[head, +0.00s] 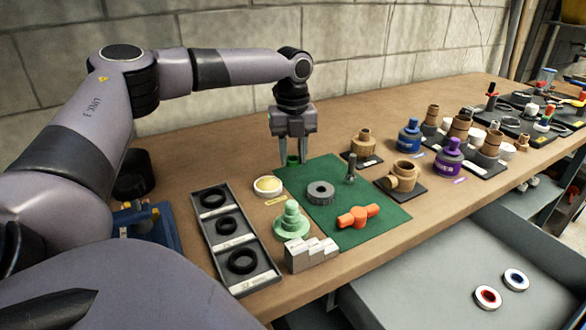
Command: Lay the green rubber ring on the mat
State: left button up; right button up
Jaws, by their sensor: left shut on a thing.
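The green rubber ring (293,159) shows as a small dark green piece between my left gripper's fingertips; the fingers hide part of it. My left gripper (294,163) points down and is shut on the ring, at the far left corner of the green mat (385,232). I cannot tell whether the ring touches the surface. The mat lies flat on the wooden bench. My right gripper is not in view.
On the mat are a grey round part (320,192), a dark upright part (351,168) and an orange fitting (358,215). A pale green fitting (292,222), stepped metal block (312,254) and tray of black rings (243,285) stand left. An open drawer (420,295) juts out in front.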

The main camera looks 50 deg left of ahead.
aim_at(293, 179)
pick_arm(q)
notch_tip(293, 179, down, 4)
jog(key=shift+r, duration=0.25)
jog(key=shift+f, duration=0.15)
jog(key=shift+f, duration=0.1)
jog(key=o, duration=0.7)
